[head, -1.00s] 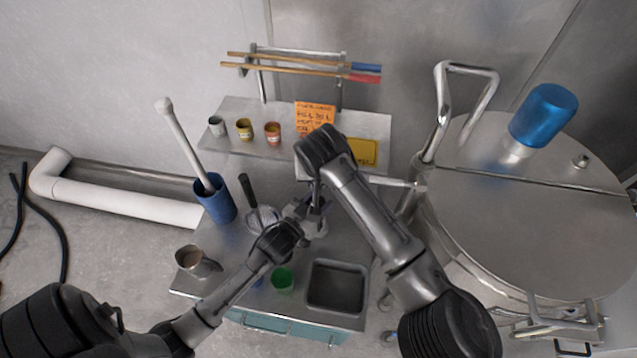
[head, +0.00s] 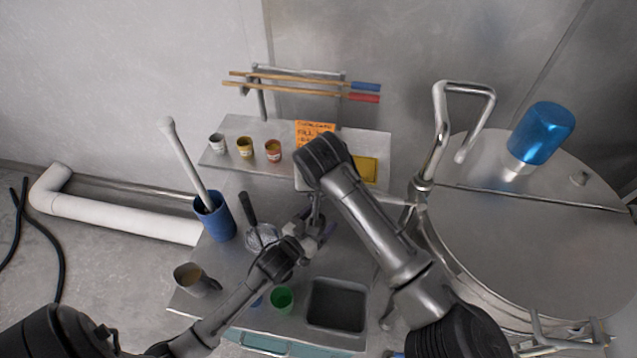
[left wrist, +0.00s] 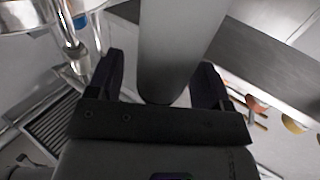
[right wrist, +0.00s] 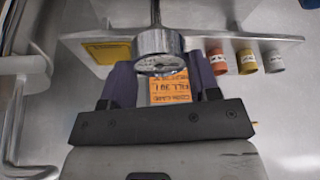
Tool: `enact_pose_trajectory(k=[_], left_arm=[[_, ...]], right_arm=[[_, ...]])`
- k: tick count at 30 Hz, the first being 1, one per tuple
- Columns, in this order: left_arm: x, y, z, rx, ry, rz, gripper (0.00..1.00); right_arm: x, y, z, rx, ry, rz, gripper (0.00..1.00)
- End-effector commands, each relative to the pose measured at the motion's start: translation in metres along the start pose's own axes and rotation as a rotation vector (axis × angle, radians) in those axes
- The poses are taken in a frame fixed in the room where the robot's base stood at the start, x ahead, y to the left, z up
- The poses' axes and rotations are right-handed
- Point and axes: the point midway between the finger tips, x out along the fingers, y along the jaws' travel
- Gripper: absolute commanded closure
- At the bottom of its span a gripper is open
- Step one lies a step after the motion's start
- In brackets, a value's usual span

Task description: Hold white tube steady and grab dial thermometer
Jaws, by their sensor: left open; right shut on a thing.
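The dial thermometer (right wrist: 160,52) shows in the right wrist view as a round silver-rimmed gauge with a thin stem pointing away. My right gripper (right wrist: 162,78) is shut on the gauge, one finger at each side. The pale tube (left wrist: 178,45) fills the middle of the left wrist view, its rounded end between the fingers. My left gripper (left wrist: 162,85) is open around this tube. In the head view my left gripper (head: 308,238) is over the middle of the table, close to the right gripper (head: 316,212). The arms mostly hide the tube and thermometer there.
A blue holder (head: 215,218) with a white pestle-like rod, a metal jug (head: 192,280) and a green cup (head: 281,299) stand on the steel table. A sink (head: 337,305) is at the front right. Small cups line the back shelf (head: 225,128). A large steel vessel (head: 540,240) stands right.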

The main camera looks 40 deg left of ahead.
Motion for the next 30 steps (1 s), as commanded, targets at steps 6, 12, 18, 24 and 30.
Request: enact_pose_trajectory(k=[6, 12, 18, 24, 30], left_arm=[[0.0, 0.0, -0.005, 0.0, 0.003, 0.0, 0.27], [0.0, 0.0, -0.033, 0.002, 0.005, 0.001, 0.27], [0.0, 0.0, -0.066, 0.002, 0.004, 0.001, 0.27], [0.0, 0.0, -0.09, 0.001, 0.003, 0.001, 0.27], [0.0, 0.0, -0.099, 0.001, 0.0, 0.0, 0.27]], right_arm=[[0.0, 0.0, 0.0, 0.0, 0.0, 0.0, 0.7], [0.0, 0.0, 0.0, 0.0, 0.0, 0.0, 0.7], [0.0, 0.0, 0.0, 0.0, 0.0, 0.0, 0.7], [0.0, 0.0, 0.0, 0.0, 0.0, 0.0, 0.7], [0.0, 0.0, 0.0, 0.0, 0.0, 0.0, 0.7]])
